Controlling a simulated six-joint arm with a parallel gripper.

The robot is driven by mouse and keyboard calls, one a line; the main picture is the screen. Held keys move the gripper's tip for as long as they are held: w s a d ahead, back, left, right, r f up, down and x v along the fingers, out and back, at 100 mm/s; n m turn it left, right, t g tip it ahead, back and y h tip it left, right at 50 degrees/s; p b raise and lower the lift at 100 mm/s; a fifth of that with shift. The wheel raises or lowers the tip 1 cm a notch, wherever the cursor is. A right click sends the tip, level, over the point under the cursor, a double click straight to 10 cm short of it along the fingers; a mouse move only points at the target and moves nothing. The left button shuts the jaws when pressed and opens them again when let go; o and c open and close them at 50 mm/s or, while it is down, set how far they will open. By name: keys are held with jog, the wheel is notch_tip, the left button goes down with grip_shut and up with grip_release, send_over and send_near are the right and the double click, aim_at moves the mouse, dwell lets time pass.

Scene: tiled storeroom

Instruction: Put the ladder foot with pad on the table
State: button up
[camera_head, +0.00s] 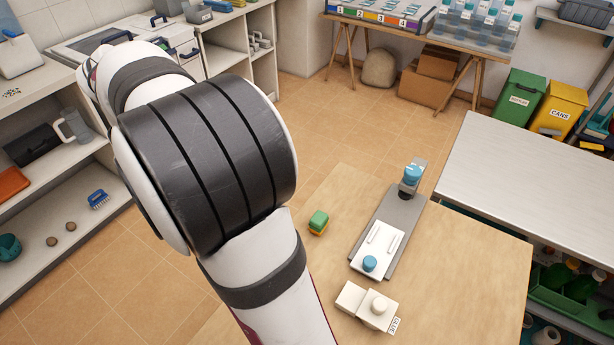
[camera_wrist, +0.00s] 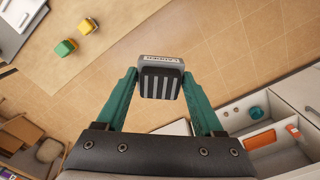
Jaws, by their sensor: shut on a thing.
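In the wrist view my gripper (camera_wrist: 160,78) has its teal fingers shut on the sides of the ladder foot with pad (camera_wrist: 161,84). This is a small grey block with a dark ribbed face and a pale label strip along its top edge. It appears in front of the tiled floor, clear of any surface in that view. In the head view my arm hides the gripper and the held piece. The wooden table (camera_head: 475,250) is at the lower right of the head view, and part of it shows at upper left in the wrist view (camera_wrist: 105,12).
On the table are a green and yellow block (camera_head: 318,222), a long grey fixture (camera_head: 400,215) with blue knobs, and white blocks (camera_head: 366,303) near the front. The table's right part is bare. A metal-topped bench (camera_head: 540,180) stands behind, shelves (camera_head: 60,170) at left.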

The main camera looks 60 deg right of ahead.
jog(key=d+f+m, duration=0.4)
jog(key=d+m, duration=0.4)
jog(key=d, duration=0.3)
jog(key=m, duration=2)
send_over(350, 209)
notch_tip(350, 209, down, 10)
jog(key=f, duration=0.1)
notch_tip(350, 209, down, 10)
jog(key=shift+r, duration=0.1)
jog(key=o, duration=1.5)
